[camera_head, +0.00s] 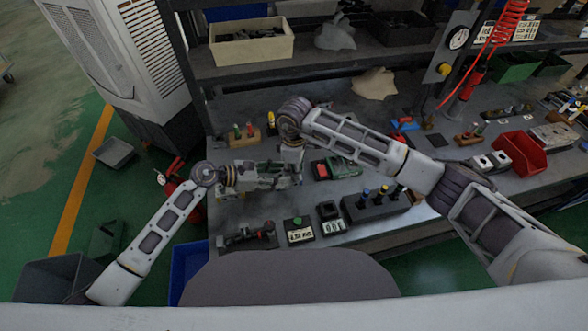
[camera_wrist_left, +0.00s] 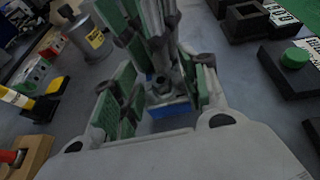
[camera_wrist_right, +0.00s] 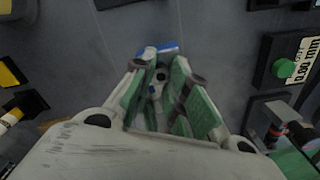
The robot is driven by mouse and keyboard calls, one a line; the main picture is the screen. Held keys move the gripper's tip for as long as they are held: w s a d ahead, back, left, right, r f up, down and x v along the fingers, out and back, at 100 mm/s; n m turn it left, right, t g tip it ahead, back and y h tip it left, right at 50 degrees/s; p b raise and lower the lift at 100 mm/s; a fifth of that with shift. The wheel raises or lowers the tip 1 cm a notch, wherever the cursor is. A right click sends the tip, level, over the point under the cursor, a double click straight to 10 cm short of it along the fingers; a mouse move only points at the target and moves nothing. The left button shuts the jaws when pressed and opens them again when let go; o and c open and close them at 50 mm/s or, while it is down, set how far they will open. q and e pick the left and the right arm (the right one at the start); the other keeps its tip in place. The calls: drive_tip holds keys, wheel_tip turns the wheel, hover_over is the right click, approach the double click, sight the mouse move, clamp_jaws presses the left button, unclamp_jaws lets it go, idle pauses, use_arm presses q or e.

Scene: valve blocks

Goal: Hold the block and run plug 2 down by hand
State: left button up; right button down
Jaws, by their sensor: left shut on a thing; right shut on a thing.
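The valve block (camera_wrist_left: 160,88) shows between my left fingers in the left wrist view as a grey piece with a dark round hole and a blue part below it. My left gripper (camera_head: 240,177) comes in from the left and is shut on the block. My right gripper (camera_head: 290,168) points down from above, close against it. In the right wrist view its fingers (camera_wrist_right: 160,80) are shut around a small pale piece with a blue edge behind it, taken as plug 2. The fingers hide most of the plug, and its depth cannot be told.
A wooden rack (camera_head: 243,136) with green and red plugs stands behind. A box with a green button (camera_head: 298,230), a counter (camera_head: 333,226) and a black holder with coloured knobs (camera_head: 377,208) line the front. A green and red device (camera_head: 336,168) is close at right.

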use_arm(q)
drive_tip(key=shift+d, duration=0.1)
use_arm(e)
drive_tip(key=shift+m, duration=0.3)
drive_tip(key=c, duration=1.3)
unclamp_jaws()
wheel_tip(320, 180, up, 12)
use_arm(q)
drive_tip(key=o, duration=1.4)
drive_tip(key=shift+a, duration=0.25)
